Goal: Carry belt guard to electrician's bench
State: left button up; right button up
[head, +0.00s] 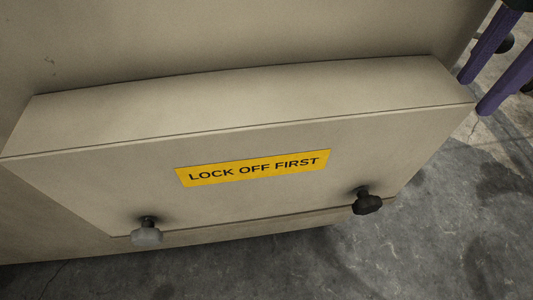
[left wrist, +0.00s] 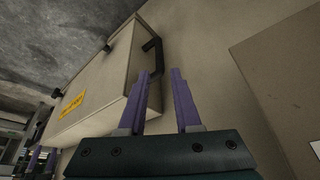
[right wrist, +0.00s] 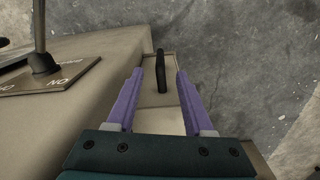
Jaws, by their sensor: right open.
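The belt guard (head: 95,170) is a beige box with a yellow "LOCK OFF FIRST" label, mounted on the beige machine side. My right gripper (head: 474,97) is open and empty beside the guard's right end. In the right wrist view, a black handle (right wrist: 161,70) on the guard shows between its fingertips (right wrist: 158,74). My left gripper (left wrist: 160,72) is open and empty, outside the head view. Another black handle (left wrist: 154,55) on the guard's end lies just beyond its fingertips.
The beige machine body (head: 230,35) fills the space behind the guard. A lever (right wrist: 40,35) on a marked plate (right wrist: 45,78) stands at left in the right wrist view. A brown panel (left wrist: 285,75) is at right in the left wrist view. Grey concrete floor (head: 450,225) is clear below.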

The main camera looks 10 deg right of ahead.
pick_arm(q)
jog(key=x, duration=0.8)
pick_arm(e)
notch_tip(320, 180, down, 8)
jog(key=shift+f, duration=0.1)
pick_arm(q)
jog(key=shift+c, duration=0.3)
pick_arm(e)
jog(key=shift+c, duration=0.3)
pick_arm(q)
jog(key=c, duration=0.4)
pick_arm(e)
jog(key=c, duration=0.4)
pick_arm(q)
grip_shut()
pick_arm(e)
grip_shut()
jog(key=shift+d, duration=0.1)
